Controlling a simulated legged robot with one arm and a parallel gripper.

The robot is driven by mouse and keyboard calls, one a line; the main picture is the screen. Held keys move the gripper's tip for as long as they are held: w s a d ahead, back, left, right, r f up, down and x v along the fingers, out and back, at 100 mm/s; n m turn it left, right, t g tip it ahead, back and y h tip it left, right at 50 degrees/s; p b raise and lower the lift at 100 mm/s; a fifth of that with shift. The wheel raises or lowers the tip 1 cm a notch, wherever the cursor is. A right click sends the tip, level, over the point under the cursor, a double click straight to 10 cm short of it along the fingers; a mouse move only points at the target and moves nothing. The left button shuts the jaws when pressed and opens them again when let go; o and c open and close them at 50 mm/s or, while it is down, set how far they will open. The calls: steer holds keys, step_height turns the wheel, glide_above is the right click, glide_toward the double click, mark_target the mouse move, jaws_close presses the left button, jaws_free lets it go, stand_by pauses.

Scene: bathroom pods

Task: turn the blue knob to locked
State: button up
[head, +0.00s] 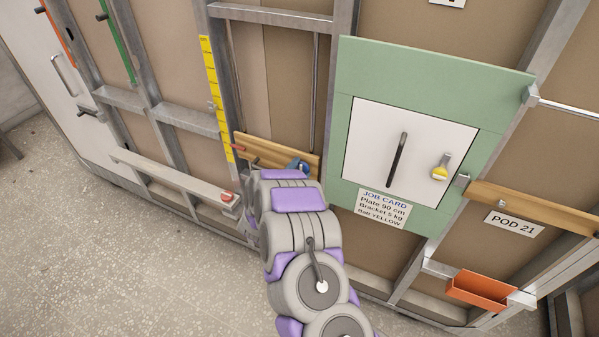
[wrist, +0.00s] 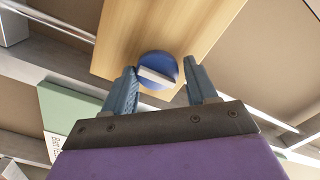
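The blue knob (wrist: 152,62) is round with a pale raised bar across its face. It sits on a wooden board (wrist: 200,25), which also shows in the head view (head: 252,147). My gripper (wrist: 159,64) is open, with one blue-grey finger on each side of the knob in the wrist view. A gap shows between the knob and the right finger; the left fingertip is close to its edge, and I cannot tell whether it touches. In the head view my arm hides most of the gripper and knob. No lock marking is readable.
A green panel (head: 440,62) with a white door (head: 365,140), a black handle (head: 397,160) and a yellow-tagged padlock (head: 441,167) is right of my arm. A job card (head: 383,208) hangs below. A white ledge (head: 165,172) juts out left. The floor at left is clear.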

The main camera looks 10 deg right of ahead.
steer(key=o, duration=0.3)
steer(key=shift+f, duration=0.1)
steer(key=shift+s, duration=0.1)
steer(key=p+v, duration=0.2)
steer(key=v, duration=1.5)
steer(key=shift+a, duration=0.15)
